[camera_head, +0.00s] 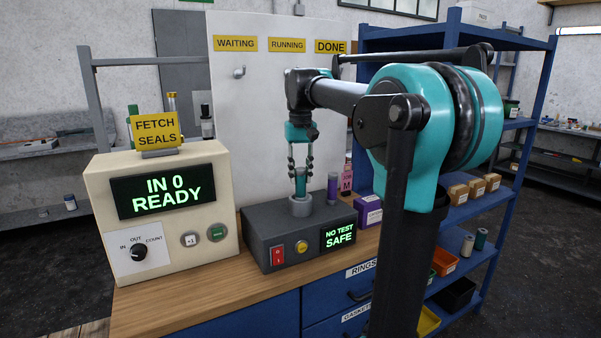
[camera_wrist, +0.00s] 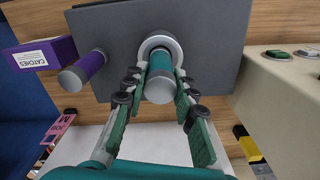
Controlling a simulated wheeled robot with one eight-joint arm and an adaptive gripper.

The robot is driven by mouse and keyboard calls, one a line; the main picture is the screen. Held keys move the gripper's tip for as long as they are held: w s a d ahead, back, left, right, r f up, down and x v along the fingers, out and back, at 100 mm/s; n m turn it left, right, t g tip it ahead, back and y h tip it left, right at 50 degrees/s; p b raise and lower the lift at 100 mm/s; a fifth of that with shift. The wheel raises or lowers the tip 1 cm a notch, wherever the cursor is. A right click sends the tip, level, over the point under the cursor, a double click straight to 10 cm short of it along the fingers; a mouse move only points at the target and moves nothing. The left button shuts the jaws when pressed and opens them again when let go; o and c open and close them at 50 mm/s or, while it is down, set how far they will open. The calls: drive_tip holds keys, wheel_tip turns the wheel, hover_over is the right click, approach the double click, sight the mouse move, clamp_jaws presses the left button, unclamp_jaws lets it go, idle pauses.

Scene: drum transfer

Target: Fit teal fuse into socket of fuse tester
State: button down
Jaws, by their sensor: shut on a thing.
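The teal fuse (camera_head: 300,184) is upright, with silver end caps, between the fingers of my gripper (camera_head: 300,168). In the wrist view the teal fuse (camera_wrist: 160,66) points into the pale round socket (camera_wrist: 150,43) and lines up with it. In the head view its lower end meets the socket (camera_head: 300,207) on top of the dark grey fuse tester (camera_head: 258,232). I cannot tell how deep it sits. The tester's screen (camera_head: 339,236) reads "NO TEST SAFE". My gripper (camera_wrist: 160,88) is shut on the fuse from both sides.
A purple fuse (camera_head: 333,188) stands on the tester, right of the socket. A cream console (camera_head: 162,212) reading "IN 0 READY" stands left. The wooden bench front (camera_head: 190,290) is clear.

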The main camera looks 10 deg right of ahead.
sight(301, 184)
drive_tip(key=shift+f, duration=1.7)
drive_tip(key=c, duration=1.1)
unclamp_jaws()
drive_tip(key=shift+c, duration=0.2)
wheel_tip(301, 184, up, 12)
